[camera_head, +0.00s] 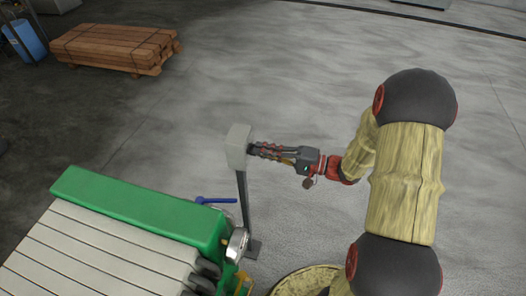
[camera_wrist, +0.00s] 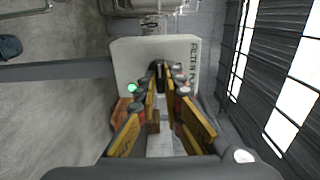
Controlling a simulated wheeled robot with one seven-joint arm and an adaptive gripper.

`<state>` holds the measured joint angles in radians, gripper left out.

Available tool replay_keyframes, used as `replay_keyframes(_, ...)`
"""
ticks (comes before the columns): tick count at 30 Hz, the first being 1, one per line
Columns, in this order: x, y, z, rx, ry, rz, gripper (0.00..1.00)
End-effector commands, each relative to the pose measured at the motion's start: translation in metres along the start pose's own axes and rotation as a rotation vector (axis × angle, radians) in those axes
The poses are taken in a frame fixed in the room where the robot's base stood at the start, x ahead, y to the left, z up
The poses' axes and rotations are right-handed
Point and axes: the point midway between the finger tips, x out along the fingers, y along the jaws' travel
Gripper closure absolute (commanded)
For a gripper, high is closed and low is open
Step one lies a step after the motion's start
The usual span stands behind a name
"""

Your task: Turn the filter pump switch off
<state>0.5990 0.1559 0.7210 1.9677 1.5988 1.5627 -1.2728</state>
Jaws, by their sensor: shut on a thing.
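The filter pump switch box is a pale grey box (camera_head: 237,146) on a thin dark post (camera_head: 244,210) in the head view. In the wrist view its face (camera_wrist: 128,55) fills the middle, turned sideways, with partly hidden lettering on the right. A lit green lamp (camera_wrist: 132,88) is on the left of the face. My gripper (camera_head: 254,149) reaches it from the right, with its fingertips at the face. In the wrist view the fingers (camera_wrist: 162,76) close together on a small dark switch knob, which they mostly hide. The knob's angle cannot be told.
A green and white filter press (camera_head: 140,212) stands at the lower left, with a blue-handled valve (camera_head: 215,200) and a round gauge (camera_head: 236,243) near the post. Stacked timber (camera_head: 115,47) lies at the back left. The floor behind the box is clear.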

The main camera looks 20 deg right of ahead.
Motion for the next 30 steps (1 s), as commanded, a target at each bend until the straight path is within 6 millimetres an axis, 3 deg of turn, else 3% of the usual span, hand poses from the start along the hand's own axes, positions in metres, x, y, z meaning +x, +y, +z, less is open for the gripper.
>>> replay_keyframes(11, -0.0001, -0.0013, 0.0001, 0.132, 0.0, 0.002, 1.0)
replay_keyframes(30, -0.0001, -0.0021, 0.0007, 0.72, 0.001, 0.002, 1.0)
